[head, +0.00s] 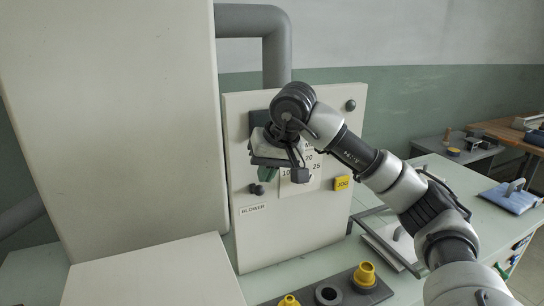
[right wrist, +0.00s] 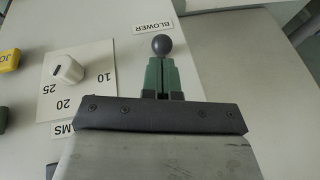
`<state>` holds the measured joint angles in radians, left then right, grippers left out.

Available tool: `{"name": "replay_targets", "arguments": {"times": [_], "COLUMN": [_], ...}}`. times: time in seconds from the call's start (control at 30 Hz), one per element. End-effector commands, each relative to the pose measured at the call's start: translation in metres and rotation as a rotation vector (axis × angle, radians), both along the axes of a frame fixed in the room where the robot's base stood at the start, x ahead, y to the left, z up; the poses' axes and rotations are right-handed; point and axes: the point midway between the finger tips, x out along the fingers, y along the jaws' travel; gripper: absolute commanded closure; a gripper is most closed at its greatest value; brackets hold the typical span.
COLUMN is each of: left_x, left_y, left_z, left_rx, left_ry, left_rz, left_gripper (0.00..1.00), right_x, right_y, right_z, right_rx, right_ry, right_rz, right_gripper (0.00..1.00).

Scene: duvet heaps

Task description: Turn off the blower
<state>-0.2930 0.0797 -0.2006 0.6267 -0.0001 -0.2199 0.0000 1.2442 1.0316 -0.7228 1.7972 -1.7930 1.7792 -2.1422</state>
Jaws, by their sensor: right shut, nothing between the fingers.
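The blower control is a dark ball-ended lever (head: 257,189) on the front of the pale panel (head: 290,228), just above the "BLOWER" label (head: 253,209). In the right wrist view its round ball (right wrist: 162,44) shows just past my fingertips, with the label (right wrist: 153,27) beyond it. My right gripper (head: 268,175) is in front of the panel, close to the lever. Its green fingers (right wrist: 162,75) are together and hold nothing. Whether they touch the ball, I cannot tell. The lever's base is hidden behind the ball and fingers. My left gripper is not in view.
A numbered dial plate (right wrist: 73,82) with a white pointer knob and a yellow JOG button (head: 343,184) are beside the lever. Another dark ball (head: 351,105) is at the panel's upper right. Yellow parts (head: 365,274) stand on a dark tray below. A large pale cabinet (head: 115,110) is left.

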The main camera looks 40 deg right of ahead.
Motion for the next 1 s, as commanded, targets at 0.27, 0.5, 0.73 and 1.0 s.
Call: {"name": "replay_targets", "arguments": {"times": [0.27, 0.5, 0.73, 1.0], "left_x": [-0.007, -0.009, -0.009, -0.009], "left_y": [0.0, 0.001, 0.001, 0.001], "left_z": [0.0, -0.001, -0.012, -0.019], "left_rx": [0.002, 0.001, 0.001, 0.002], "left_ry": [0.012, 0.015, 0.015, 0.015], "left_rz": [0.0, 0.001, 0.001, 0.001], "left_gripper": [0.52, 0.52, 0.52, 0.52], "right_x": [0.004, 0.004, 0.003, 0.003], "right_y": [0.001, 0.001, 0.001, 0.001], "right_z": [-0.009, -0.01, -0.014, -0.015], "right_rx": [0.0, 0.0, -0.01, -0.019], "right_ry": [0.0, -0.001, -0.04, -0.079], "right_rz": [0.001, 0.001, 0.0, 0.0], "right_gripper": [1.0, 1.0, 1.0, 1.0]}}
